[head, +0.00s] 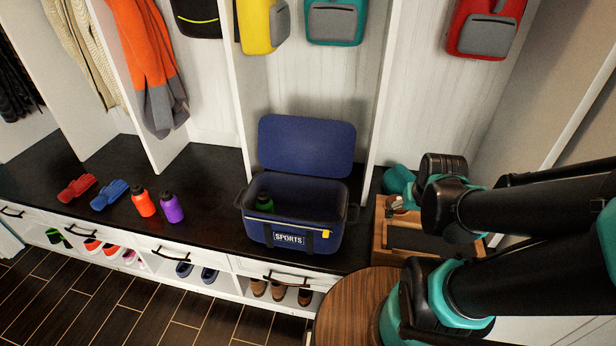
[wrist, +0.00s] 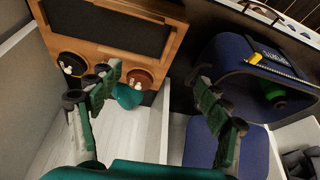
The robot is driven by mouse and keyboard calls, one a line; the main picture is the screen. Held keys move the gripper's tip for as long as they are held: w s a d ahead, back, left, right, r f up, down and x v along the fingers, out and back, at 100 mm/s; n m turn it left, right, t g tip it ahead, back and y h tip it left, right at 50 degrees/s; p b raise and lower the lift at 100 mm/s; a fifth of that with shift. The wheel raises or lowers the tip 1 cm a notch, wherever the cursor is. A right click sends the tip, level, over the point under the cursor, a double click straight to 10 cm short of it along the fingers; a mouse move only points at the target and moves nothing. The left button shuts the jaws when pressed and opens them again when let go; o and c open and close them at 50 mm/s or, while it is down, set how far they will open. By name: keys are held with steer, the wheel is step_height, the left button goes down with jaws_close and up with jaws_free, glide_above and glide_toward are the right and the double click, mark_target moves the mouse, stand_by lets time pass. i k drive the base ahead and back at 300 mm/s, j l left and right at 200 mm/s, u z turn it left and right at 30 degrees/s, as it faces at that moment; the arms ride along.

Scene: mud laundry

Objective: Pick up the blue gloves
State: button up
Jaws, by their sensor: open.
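The blue gloves (head: 109,195) lie on the dark bench top at the left in the head view, between the red gloves (head: 77,188) and an orange bottle (head: 143,203). They do not show in the wrist view. My gripper (wrist: 157,110) is open and empty, its two fingers spread wide in the wrist view. It is far to the right of the gloves, on the other side of the blue sports bag. In the head view my arm mostly hides the gripper.
The sports bag (head: 292,229) stands open on the bench with a green bottle (head: 264,202) inside. A purple bottle (head: 172,208) stands beside the orange one. White upright dividers (head: 212,85) split the bench. A wooden box (wrist: 125,13) lies near my gripper. Shoes fill the cubbies below.

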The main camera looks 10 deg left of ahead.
mark_target(109, 195)
steer(key=u, duration=1.95)
steer(key=i+j+z, duration=0.3)
steer(key=i+j, duration=1.05)
steer(key=i, duration=0.05)
